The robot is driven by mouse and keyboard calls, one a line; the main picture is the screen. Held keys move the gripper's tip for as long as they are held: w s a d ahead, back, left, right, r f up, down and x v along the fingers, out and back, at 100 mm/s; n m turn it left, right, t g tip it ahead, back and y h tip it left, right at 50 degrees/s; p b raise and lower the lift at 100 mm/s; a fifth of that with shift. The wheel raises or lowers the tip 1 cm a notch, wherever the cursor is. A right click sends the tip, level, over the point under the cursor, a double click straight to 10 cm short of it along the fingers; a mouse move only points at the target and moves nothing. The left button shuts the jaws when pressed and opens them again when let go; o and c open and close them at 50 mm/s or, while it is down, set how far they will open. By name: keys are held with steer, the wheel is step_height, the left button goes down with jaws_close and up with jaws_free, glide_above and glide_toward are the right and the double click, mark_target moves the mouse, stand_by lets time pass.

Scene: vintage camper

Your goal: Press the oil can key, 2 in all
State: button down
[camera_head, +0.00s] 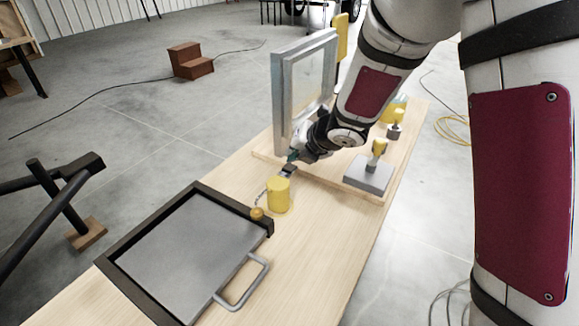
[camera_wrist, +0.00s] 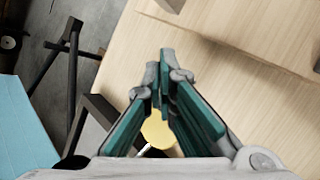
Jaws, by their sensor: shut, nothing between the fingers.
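A yellow cylinder (camera_head: 278,196), which may be the oil can, stands upright on the wooden table, with a small brass-coloured round piece (camera_head: 257,213) beside it. I cannot make out a separate key on it. My gripper (camera_head: 290,171) is shut and empty, pointing down just above and behind the cylinder; I cannot tell whether it touches. In the wrist view my closed green-and-grey fingers (camera_wrist: 167,54) cover part of a yellow round top (camera_wrist: 158,131), with a thin pale rod at its lower edge.
A black-framed grey panel with a metal handle (camera_head: 245,283) lies at the table's near left. A grey upright frame (camera_head: 280,100) stands behind my gripper. A grey block with a yellow knob (camera_head: 370,174) is to the right. Bare wood (camera_head: 310,245) lies right of the cylinder.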

steer(key=shift+f+b, duration=0.25)
steer(key=shift+b, duration=0.05)
stand_by(0.4)
steer(key=shift+f+b, duration=0.2)
steer(key=shift+b, duration=0.15)
